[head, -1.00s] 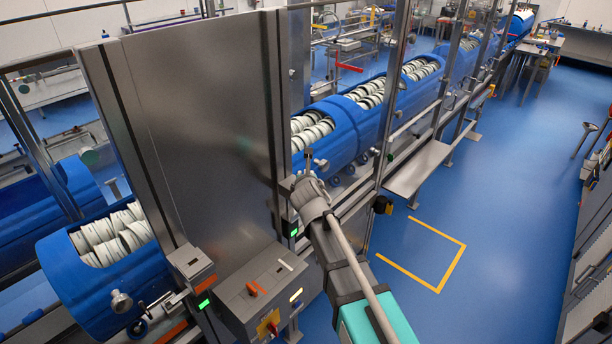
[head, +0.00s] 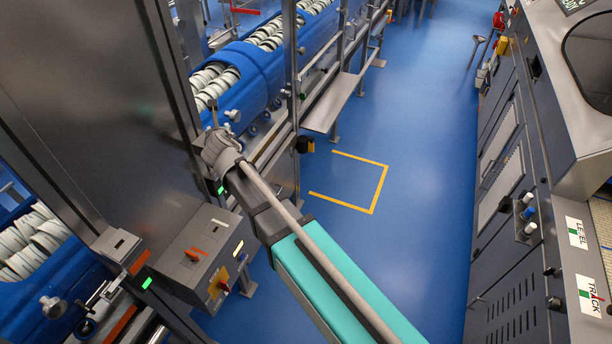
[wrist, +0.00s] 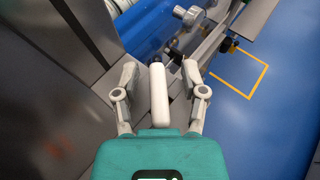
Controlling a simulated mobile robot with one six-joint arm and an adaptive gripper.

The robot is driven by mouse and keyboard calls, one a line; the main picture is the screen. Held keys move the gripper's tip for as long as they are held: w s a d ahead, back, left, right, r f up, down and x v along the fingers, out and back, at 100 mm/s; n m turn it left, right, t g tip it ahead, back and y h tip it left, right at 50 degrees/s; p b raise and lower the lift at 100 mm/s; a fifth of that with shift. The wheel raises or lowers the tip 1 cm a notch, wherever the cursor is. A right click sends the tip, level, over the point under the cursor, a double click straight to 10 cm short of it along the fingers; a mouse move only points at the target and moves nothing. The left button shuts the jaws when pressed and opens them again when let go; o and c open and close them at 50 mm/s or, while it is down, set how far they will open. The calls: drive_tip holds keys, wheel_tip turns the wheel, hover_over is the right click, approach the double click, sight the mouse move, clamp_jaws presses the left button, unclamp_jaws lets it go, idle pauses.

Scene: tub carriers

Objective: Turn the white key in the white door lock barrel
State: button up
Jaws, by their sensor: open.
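On the front of the grey cabinet at the right of the head view, small fittings stick out in a column: a white one (head: 528,198), a blue one (head: 526,213) and another white one (head: 530,228). They are too small to tell which is the lock barrel or whether a key sits in one. My gripper (head: 214,138) is far to their left, in front of the tub line. In the wrist view my gripper (wrist: 160,88) is open, its fingers spread apart. A white rounded bar (wrist: 158,95) shows between them; I cannot tell whether it is part of the gripper.
A control box (head: 200,250) with a red handle stands below left of my gripper. A steel panel (head: 100,90) and blue tub carriers (head: 245,75) lie left and behind. Blue floor with a yellow marking (head: 378,190) is clear between the line and the cabinet (head: 500,150).

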drive_tip(key=shift+m+h, duration=0.3)
drive_tip(key=shift+h, duration=0.1)
drive_tip(key=shift+w+d+m+t+h, duration=0.15)
drive_tip(key=shift+m+t+h, duration=0.15)
drive_tip(key=shift+m+h, duration=1.35)
drive_tip(key=shift+d+m+g+h, duration=0.15)
drive_tip(key=shift+m+g+h, duration=0.1)
drive_tip(key=shift+m+h, duration=1)
drive_tip(key=shift+d+m+g+h, duration=0.1)
drive_tip(key=shift+m+g+h, duration=0.15)
drive_tip(key=shift+m+h, duration=0.9)
drive_tip(key=p+v, duration=0.5)
drive_tip(key=v, duration=0.9)
drive_tip(key=w+d+f+m+g+b, duration=0.1)
drive_tip(key=d+f+m, duration=0.4)
drive_tip(key=d, duration=0.5)
drive_tip(key=w+d+f+m+g+b, duration=0.1)
drive_tip(key=d+f+m+g+b, duration=0.2)
drive_tip(key=d, duration=0.7)
drive_tip(key=w+d+f+m+g+b, duration=0.1)
drive_tip(key=d+f+m+g, duration=0.4)
drive_tip(key=d, duration=0.5)
drive_tip(key=shift+f+m+h+b, duration=0.45)
drive_tip(key=shift+f+m+b, duration=0.45)
drive_tip(key=shift+f+m, duration=0.55)
